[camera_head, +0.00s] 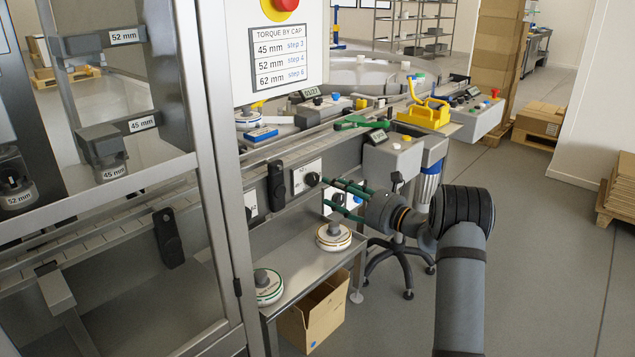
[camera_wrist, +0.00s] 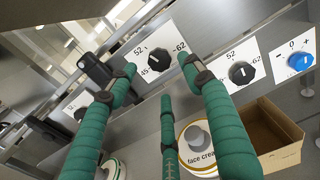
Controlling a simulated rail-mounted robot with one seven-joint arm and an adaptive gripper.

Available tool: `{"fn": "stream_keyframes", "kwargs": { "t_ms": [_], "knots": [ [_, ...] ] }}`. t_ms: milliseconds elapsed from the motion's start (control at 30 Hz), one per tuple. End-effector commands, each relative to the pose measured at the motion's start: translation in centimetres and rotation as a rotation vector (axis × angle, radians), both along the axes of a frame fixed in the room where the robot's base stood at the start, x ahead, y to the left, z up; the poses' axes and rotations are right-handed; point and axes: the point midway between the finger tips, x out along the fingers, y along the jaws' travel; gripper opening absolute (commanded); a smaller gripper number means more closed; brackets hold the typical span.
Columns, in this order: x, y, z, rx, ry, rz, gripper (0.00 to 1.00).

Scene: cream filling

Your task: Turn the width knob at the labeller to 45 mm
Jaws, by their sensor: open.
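In the wrist view a black knob (camera_wrist: 160,60) sits on a white plate marked 45, 52 and 62. It also shows in the head view (camera_head: 312,179). I cannot read its pointer surely. My gripper (camera_wrist: 163,82) is open, its green fingers spread in front of and below this knob; contact cannot be told. In the head view my gripper (camera_head: 338,191) reaches left toward the plates. A second black knob (camera_wrist: 242,72) on a similar plate lies to the right, close to the right finger. No plate shows a readable width label.
A blue knob (camera_wrist: 300,62) on a plate marked minus, 0 and plus is at the right. A black bracket (camera_head: 277,185) stands left of the knob plate. Below are a steel shelf with a face cream roll (camera_head: 333,237) and a cardboard box (camera_head: 313,312).

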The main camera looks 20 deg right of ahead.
Motion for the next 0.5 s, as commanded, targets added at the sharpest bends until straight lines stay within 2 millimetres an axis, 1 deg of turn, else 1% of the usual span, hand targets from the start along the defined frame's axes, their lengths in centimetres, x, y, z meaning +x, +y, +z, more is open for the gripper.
{"fn": "stream_keyframes", "kwargs": {
  "t_ms": [33,200,333,500],
  "knots": [
    [1.0,0.6,0.0,-0.002,0.0,0.005,0.51],
    [3.8,1.7,0.0,-0.001,0.0,0.002,0.51],
    [5.4,2.3,0.0,-0.001,0.0,0.001,0.51],
    [6.3,2.8,0.0,-0.001,0.001,0.001,0.51]
  ]
}}
